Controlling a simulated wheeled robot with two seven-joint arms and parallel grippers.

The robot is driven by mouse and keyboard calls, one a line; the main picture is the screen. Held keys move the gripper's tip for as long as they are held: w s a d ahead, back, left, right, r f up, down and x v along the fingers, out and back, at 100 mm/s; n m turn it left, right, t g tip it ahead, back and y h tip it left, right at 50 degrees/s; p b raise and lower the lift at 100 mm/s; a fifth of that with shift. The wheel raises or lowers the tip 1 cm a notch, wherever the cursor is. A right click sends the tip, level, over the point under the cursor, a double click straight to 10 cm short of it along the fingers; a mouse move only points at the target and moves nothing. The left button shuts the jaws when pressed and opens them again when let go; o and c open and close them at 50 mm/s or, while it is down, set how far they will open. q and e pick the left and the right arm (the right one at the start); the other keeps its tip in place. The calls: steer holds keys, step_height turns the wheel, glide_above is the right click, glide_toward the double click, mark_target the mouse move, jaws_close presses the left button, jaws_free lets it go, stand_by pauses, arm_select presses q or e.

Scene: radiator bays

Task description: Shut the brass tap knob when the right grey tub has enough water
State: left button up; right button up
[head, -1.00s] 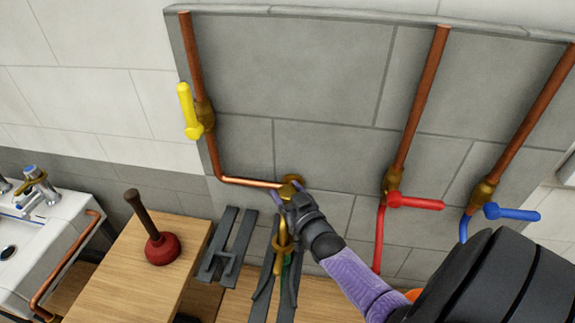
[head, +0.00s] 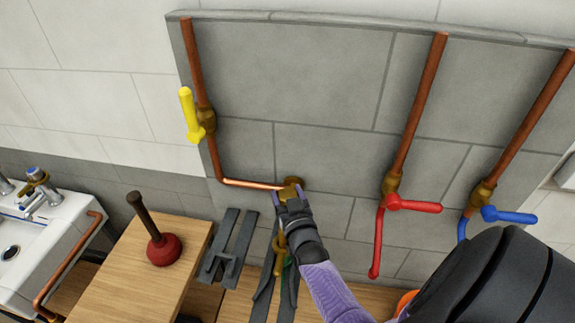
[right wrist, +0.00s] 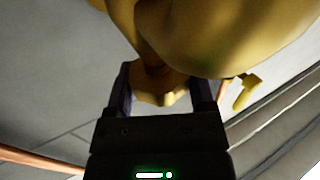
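The brass tap (head: 291,184) sits on the grey wall panel at the end of a copper pipe. My right gripper (head: 288,196) is at its knob, with one finger on each side. In the right wrist view the brass knob (right wrist: 160,88) lies between the spread fingers, and a large brass part of the tap fills the top. The fingers look apart, with a pale gap below the knob; contact with it is unclear. A brass spout (head: 279,240) hangs below, partly hidden by my gripper. No grey tub or water can be made out. My left gripper is out of view.
A yellow lever valve (head: 190,115) is up left; red (head: 415,206) and blue (head: 510,215) lever valves are to the right. A plunger (head: 163,247) stands on the wooden top (head: 125,285). A white basin (head: 45,235) is far left. Dark grey brackets (head: 230,248) stand beside the tap.

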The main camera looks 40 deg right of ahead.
steer(key=o, duration=0.4)
steer(key=p+v, duration=0.1)
steer(key=v, duration=0.9)
